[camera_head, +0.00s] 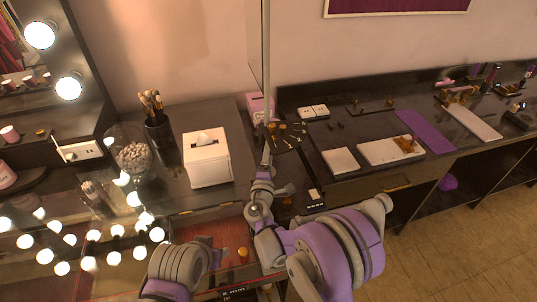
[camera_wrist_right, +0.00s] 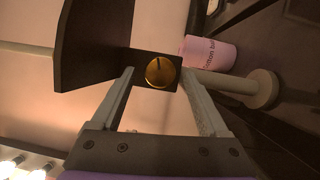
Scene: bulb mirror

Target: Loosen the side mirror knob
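The side mirror knob (camera_wrist_right: 160,72) is a round gold knob with a dark slot, on a small dark plate at the end of a dark bracket (camera_wrist_right: 95,45) in the right wrist view. My right gripper (camera_wrist_right: 160,75) is open, with one finger on each side of the knob. Gaps show between the fingers and the knob. My left gripper is not in view; only a left arm link shows at bottom left.
A pink container (camera_wrist_right: 208,53) stands close behind the knob. A white tissue box (camera_head: 207,160), a brush cup (camera_head: 158,130) and a glass jar (camera_head: 132,155) stand on the left counter. The right counter holds a white tray (camera_head: 392,150) and a purple mat (camera_head: 425,131).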

